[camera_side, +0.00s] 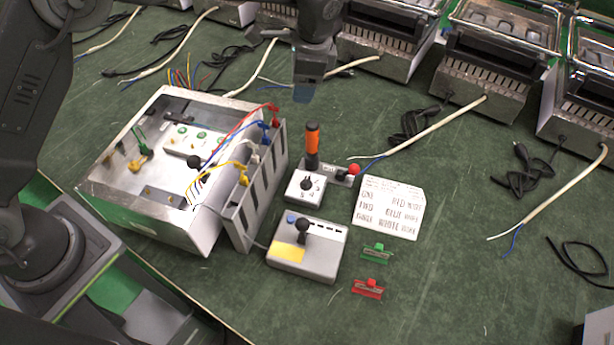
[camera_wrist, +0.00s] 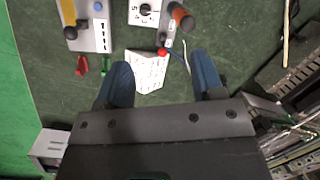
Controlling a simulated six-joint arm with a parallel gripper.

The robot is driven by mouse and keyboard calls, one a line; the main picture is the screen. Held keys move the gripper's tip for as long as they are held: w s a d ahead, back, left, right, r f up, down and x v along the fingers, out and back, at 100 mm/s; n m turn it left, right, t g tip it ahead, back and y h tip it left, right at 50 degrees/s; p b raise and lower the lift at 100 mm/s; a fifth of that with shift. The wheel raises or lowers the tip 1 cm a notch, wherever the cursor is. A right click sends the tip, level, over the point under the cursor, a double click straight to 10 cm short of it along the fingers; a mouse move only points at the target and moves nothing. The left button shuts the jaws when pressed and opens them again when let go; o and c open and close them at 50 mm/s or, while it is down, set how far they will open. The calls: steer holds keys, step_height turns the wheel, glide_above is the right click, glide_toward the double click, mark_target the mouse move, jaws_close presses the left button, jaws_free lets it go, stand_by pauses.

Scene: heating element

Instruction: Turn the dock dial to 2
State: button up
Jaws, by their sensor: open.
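A small white box with a black dial knob (camera_side: 306,186) and numbers around it stands on the green table. The dial box also shows at the top edge of the wrist view (camera_wrist: 145,10), partly cut off, with the figures 5 and 4 legible. I cannot tell which number the knob points to. My gripper (camera_side: 309,92) hangs above the table, behind the dial box in the side view and apart from it. In the wrist view my gripper (camera_wrist: 162,72) has its two blue fingers wide apart with nothing between them.
An orange-handled tool (camera_side: 312,138) stands upright just behind the dial, near a red ball (camera_side: 354,169). A grey box with a black-knobbed lever (camera_side: 318,262) is in front. A printed card (camera_side: 389,207), green clip (camera_side: 376,252) and red clip (camera_side: 368,288) lie right. An open wired metal case (camera_side: 150,222) stands left.

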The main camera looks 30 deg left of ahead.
steer(key=w+d+f+m+y, duration=0.15)
steer(key=d+f, duration=0.25)
steer(key=f, duration=0.4)
steer(key=m+g, duration=0.1)
steer(key=m, duration=0.2)
glide_toward(305, 180)
steer(key=x, duration=0.9)
steer(key=shift+d, duration=0.1)
steer(key=shift+r, duration=0.1)
steer(key=shift+c, duration=0.2)
steer(key=c, duration=0.9)
